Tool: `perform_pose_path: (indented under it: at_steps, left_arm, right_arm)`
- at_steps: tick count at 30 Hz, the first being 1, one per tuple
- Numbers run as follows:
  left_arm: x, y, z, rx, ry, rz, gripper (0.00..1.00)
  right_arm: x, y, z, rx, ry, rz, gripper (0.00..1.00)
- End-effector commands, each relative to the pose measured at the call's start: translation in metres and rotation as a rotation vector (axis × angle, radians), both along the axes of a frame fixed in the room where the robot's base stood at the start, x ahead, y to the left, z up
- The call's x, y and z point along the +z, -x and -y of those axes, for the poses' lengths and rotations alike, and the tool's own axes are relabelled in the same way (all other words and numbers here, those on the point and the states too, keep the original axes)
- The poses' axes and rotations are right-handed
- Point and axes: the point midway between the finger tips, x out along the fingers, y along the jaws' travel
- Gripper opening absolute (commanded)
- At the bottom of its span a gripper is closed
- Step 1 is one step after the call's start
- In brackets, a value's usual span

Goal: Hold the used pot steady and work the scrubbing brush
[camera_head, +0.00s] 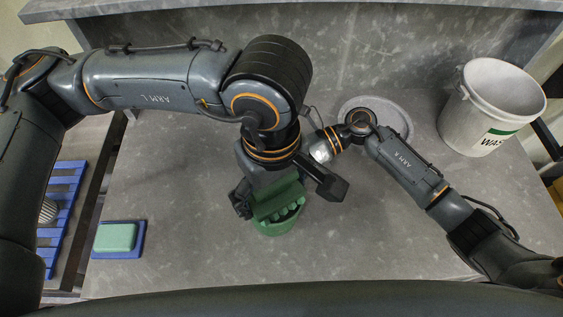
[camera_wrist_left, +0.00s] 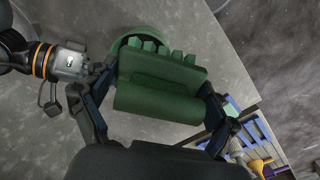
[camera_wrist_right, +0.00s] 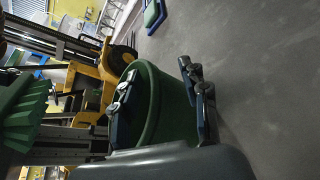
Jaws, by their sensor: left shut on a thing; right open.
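The scrubbing brush (camera_head: 275,200) is green, with a block-like back and thick bristle tufts. My left gripper (camera_wrist_left: 160,88) is shut on it and holds it at the green pot (camera_head: 273,231). In the left wrist view the brush (camera_wrist_left: 165,100) covers much of the round pot (camera_wrist_left: 121,42). The pot stands on the grey worktop. My right gripper (camera_wrist_right: 155,88) is open, with its fingers on either side of the pot (camera_wrist_right: 170,108); contact is unclear. The brush tufts (camera_wrist_right: 27,112) show at the left of the right wrist view. The head view hides the right fingertips.
A pale green sponge (camera_head: 115,237) lies on a blue tray (camera_head: 139,251) at the worktop's left. A waste bin (camera_head: 468,121) stands back right. A round grey dish (camera_head: 398,116) lies behind my right wrist. A blue slatted rack (camera_head: 66,190) is beyond the left edge. The front worktop is clear.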

Motion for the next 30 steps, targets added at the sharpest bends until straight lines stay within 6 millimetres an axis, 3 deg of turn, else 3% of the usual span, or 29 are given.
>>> perform_pose_path:
  at_steps: [8,15,30]
  left_arm:
    - [0.0001,0.0,0.0,0.0,0.0,0.0,0.61]
    - [0.0001,0.0,0.0,0.0,0.0,0.0,0.61]
    - [0.0001,0.0,0.0,0.0,0.0,0.0,0.61]
  right_arm:
    - [-0.0005,0.0005,-0.0015,0.0,0.0,0.0,0.45]
    - [-0.0005,0.0003,-0.0011,-0.001,0.001,0.0,0.0]
    - [-0.0003,0.0002,-0.001,-0.001,0.001,0.0,0.0]
